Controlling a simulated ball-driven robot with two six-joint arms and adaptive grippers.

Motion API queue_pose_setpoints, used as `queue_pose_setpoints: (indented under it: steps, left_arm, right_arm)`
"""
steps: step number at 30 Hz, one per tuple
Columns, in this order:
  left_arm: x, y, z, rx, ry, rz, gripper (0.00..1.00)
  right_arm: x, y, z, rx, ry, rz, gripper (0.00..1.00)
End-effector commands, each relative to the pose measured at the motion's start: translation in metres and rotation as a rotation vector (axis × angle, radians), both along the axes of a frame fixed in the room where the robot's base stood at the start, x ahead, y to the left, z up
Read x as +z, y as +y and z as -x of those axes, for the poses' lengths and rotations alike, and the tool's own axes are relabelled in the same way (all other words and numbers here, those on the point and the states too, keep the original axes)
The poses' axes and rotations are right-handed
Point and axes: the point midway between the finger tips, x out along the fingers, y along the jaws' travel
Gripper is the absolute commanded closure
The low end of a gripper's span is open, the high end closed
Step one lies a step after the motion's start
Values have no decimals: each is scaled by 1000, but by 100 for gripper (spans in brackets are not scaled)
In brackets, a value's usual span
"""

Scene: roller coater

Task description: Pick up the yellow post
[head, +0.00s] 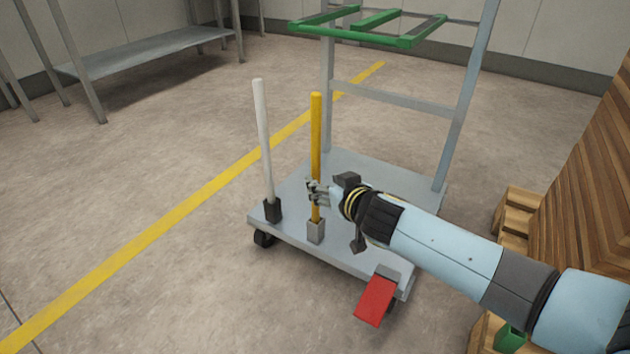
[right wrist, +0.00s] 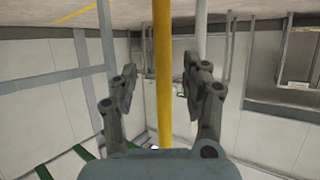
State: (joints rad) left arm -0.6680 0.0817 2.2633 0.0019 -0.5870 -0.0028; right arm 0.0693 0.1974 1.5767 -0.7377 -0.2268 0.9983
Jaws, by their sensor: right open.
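The yellow post (head: 316,130) stands upright in a grey socket (head: 316,230) on the cart's front edge in the head view. My right gripper (head: 312,190) is at the lower half of the post, its arm coming in from the right. In the right wrist view the yellow post (right wrist: 162,75) runs between the two open fingers of the right gripper (right wrist: 160,85), with a visible gap on each side. The fingers hide part of the post in the head view. My left gripper is not in view.
A white post (head: 263,130) stands in a dark socket left of the yellow one. The grey cart (head: 290,190) has an upright frame with green bars (head: 375,22) behind and a red pedal (head: 375,300) in front. Wooden pallets (head: 515,215) stand right. The floor left is clear.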

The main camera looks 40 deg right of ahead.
Motion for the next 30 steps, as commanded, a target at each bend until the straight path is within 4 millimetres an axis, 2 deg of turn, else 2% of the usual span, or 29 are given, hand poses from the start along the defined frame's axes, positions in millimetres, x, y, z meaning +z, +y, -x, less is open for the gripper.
queue_pose_setpoints:
  steps: [6,11,20,30]
  left_arm:
    - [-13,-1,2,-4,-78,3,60]
    - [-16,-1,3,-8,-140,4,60]
    - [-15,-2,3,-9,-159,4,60]
    - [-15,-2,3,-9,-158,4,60]
  right_arm:
    - [-15,-1,-23,0,1,0,52]
    - [-22,-4,-42,1,1,-1,52]
    - [-23,-5,-47,1,0,0,52]
    - [-23,-5,-46,1,1,-1,97]
